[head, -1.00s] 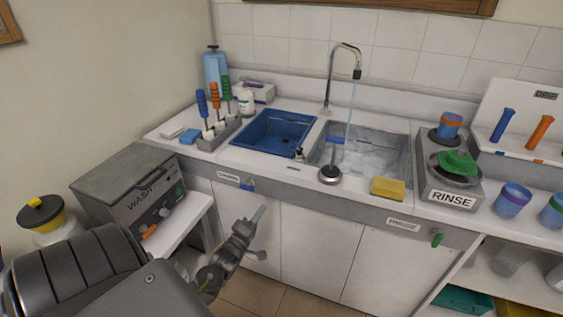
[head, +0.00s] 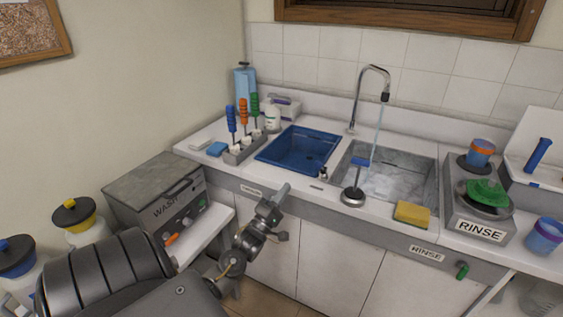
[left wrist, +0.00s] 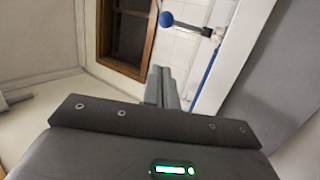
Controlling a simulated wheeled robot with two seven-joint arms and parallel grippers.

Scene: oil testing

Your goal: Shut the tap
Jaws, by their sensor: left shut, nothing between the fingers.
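The chrome tap (head: 372,82) stands behind the grey sink (head: 405,187), and a thin stream of water runs from its spout into the sink. A blue-topped handle (head: 360,163) rises from a round metal base (head: 352,197) at the sink's front edge. My left gripper (head: 284,190) is shut and empty, in front of the counter's front edge below the blue basin, left of that handle. In the left wrist view its fingers (left wrist: 165,87) point toward the wall. A blue ball on a dark rod (left wrist: 166,19) shows beyond them; I cannot tell which fitting it belongs to.
A blue basin (head: 296,150) sits left of the sink. A yellow sponge (head: 411,212) lies at the sink's front right. A green knob (head: 462,271) is on the front panel. The grey WASH box (head: 153,190) stands near my left arm.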

